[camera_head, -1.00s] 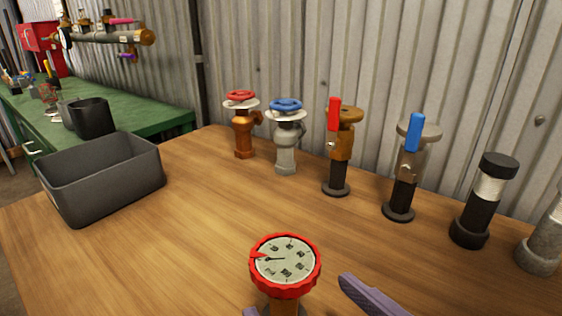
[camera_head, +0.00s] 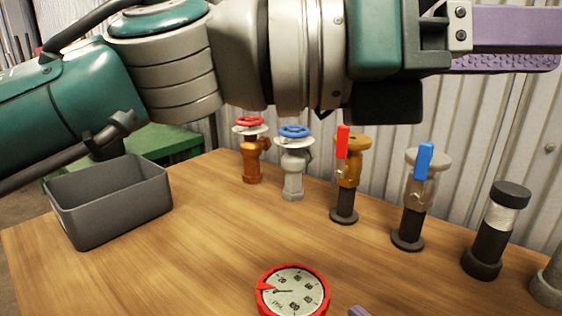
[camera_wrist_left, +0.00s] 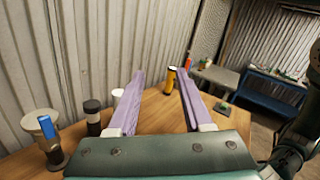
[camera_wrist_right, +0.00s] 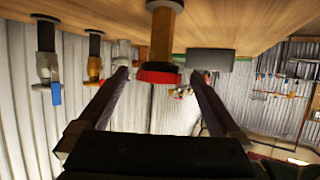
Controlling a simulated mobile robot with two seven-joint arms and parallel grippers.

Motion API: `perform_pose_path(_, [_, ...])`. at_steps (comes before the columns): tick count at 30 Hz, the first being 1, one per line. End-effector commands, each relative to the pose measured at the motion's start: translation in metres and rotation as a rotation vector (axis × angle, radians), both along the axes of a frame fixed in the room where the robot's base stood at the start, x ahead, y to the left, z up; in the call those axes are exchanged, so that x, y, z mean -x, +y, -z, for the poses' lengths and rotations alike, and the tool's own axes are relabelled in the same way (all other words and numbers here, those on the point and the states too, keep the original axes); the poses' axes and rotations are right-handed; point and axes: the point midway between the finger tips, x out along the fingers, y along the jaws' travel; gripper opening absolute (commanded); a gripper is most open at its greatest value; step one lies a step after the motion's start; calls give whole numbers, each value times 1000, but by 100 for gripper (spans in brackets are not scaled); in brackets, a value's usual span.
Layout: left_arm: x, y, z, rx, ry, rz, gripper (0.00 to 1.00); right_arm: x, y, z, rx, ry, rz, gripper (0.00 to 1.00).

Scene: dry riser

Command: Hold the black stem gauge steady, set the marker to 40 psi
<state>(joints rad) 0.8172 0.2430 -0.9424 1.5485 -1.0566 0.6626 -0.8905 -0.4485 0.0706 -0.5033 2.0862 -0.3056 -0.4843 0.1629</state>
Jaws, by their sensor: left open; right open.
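A gauge with a red rim and pale dial (camera_head: 292,291) stands at the table's front edge of the head view. A red marker (camera_head: 266,287) sits at the dial's left; the numbers are too small to read surely. Its stem looks brown, not black, in the right wrist view (camera_wrist_right: 162,40). My right gripper (camera_wrist_right: 158,75) is open, its fingers either side of the red rim in that view; I cannot tell whether they touch. One purple tip (camera_head: 358,312) shows at the head view's bottom. My left gripper (camera_head: 510,45) is open and empty, high above the table; its fingers fill the left wrist view (camera_wrist_left: 160,71).
Several valves line the back: red wheel (camera_head: 250,150), blue wheel (camera_head: 293,165), red lever (camera_head: 344,175), blue lever (camera_head: 415,195), and a black fitting with a clear band (camera_head: 495,230). A grey bin (camera_head: 110,215) stands left. The middle table (camera_head: 220,250) is clear.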

Motion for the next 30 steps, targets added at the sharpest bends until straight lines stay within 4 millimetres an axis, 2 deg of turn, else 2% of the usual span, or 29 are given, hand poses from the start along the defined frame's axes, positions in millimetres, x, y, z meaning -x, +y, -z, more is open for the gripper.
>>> perform_pose_path(2, [4,6,31,-217,-198,118,50,0,0,0,0,0,0,100])
perform_pose_path(4, [2,24,61,-417,-349,227,50,0,0,0,0,0,0,100])
perform_pose_path(7, [-11,66,93,-691,-504,370,50,0,0,0,0,0,0,100])
perform_pose_path(9, [-22,99,105,-850,-565,450,50,0,0,0,0,0,0,100])
perform_pose_path(12, [-34,136,111,-1013,-605,530,50,0,0,0,0,0,0,100])
perform_pose_path(15, [-41,161,111,-1113,-618,577,50,0,0,0,0,0,0,100])
perform_pose_path(18, [-44,173,110,-1161,-619,602,50,-1,0,1,0,0,0,100])
perform_pose_path(22, [-45,177,110,-1175,-620,610,50,-11,4,5,1,-1,1,100])
perform_pose_path(30, [-44,176,110,-1171,-618,608,50,-52,22,23,0,-1,0,100])
